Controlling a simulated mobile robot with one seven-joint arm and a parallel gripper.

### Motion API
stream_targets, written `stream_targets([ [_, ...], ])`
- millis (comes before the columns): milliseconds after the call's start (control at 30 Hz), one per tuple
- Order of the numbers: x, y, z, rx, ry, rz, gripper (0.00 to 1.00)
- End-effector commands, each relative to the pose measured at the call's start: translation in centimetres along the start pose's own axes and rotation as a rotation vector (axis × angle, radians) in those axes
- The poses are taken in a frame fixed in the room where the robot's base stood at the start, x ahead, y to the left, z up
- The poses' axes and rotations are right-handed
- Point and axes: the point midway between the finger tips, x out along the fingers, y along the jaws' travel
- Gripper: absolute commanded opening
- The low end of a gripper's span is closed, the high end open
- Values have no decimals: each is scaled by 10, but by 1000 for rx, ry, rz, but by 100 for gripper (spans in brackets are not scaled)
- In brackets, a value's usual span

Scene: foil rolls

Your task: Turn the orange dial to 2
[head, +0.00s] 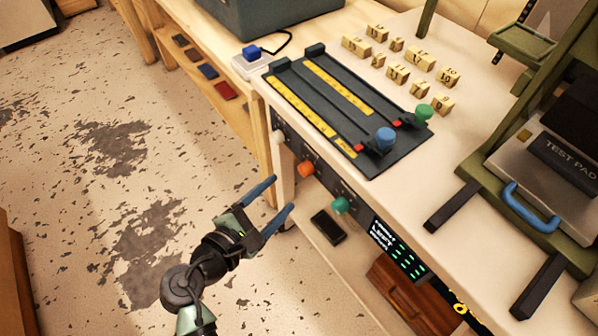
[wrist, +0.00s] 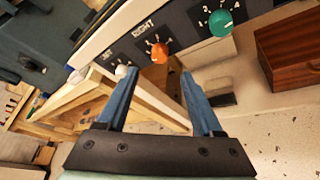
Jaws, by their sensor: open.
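The orange dial (head: 306,168) sits on the dark front panel of the workbench, left of a green dial (head: 340,206). In the wrist view the orange dial (wrist: 161,55) is ahead of the fingertips and roughly centred between them, with the word RIGHT beside it. Its setting is too small to read. My gripper (head: 283,194) is open and empty in front of the panel, its blue fingers pointing towards it. In the wrist view my gripper (wrist: 161,76) has a wide gap between its fingers and is apart from the dial.
The green dial (wrist: 220,22) is right of the orange one, and a white knob (wrist: 121,71) is left of it. A lit display (head: 398,250) is further right on the panel. A black slider board (head: 345,110) and wooden number blocks (head: 397,72) are on the bench top.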

Motion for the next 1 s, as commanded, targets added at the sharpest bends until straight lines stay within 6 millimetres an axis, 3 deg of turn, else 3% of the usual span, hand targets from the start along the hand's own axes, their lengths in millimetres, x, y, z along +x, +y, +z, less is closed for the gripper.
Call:
stream_targets([
  [200, 48, -1, -1, 2, -3, -1, 68],
  [400, 76, -1, 0, 3, -1, 0, 68],
  [833, 86, 0, 0, 2, 0, 0, 68],
  [1000, 86, 0, 0, 2, 0, 0, 39],
])
